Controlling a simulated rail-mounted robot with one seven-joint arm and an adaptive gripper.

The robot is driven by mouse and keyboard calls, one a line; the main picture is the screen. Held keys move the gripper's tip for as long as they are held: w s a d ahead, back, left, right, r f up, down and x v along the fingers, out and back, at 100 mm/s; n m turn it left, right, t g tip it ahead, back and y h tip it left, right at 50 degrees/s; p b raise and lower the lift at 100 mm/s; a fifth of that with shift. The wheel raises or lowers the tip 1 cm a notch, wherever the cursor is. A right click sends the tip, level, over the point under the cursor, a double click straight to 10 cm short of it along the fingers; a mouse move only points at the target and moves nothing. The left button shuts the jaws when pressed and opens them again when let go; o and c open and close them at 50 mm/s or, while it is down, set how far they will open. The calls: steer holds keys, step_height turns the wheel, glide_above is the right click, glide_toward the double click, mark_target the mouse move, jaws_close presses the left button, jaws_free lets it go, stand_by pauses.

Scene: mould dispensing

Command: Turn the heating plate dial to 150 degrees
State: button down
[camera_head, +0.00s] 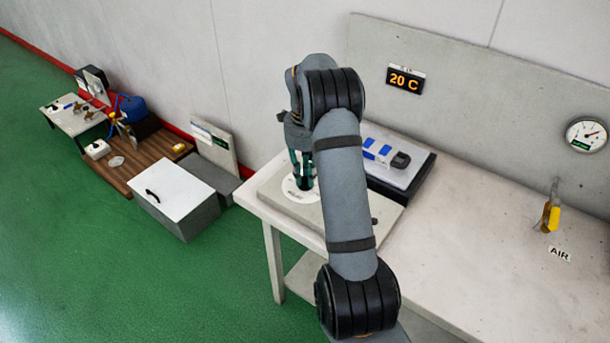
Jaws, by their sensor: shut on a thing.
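The heating plate (345,219) is a pale slab on the left end of the white table. A white round dial face (290,195) with small dark marks lies on its left part. My gripper (303,184) points down over the dial face, its greenish fingers shut on what looks like the dark dial knob at its centre. The fingers mostly hide the knob, and I cannot read its setting. A display (405,80) on the back panel reads 20 C in orange.
A dark-edged tray (425,179) with blue and black items stands behind the plate. The table's right part is largely clear. A white-lidded box (172,190) stands left.

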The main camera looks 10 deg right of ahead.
mark_target(305, 179)
steer(key=c, duration=1.6)
jaws_free()
steer(key=shift+c, duration=0.2)
steer(key=shift+r, duration=0.1)
step_height(305, 179, up, 12)
steer(key=shift+f, duration=0.2)
step_height(305, 179, down, 12)
steer(key=shift+r+n, duration=0.1)
steer(key=shift+n, duration=0.2)
steer(key=shift+r, duration=0.1)
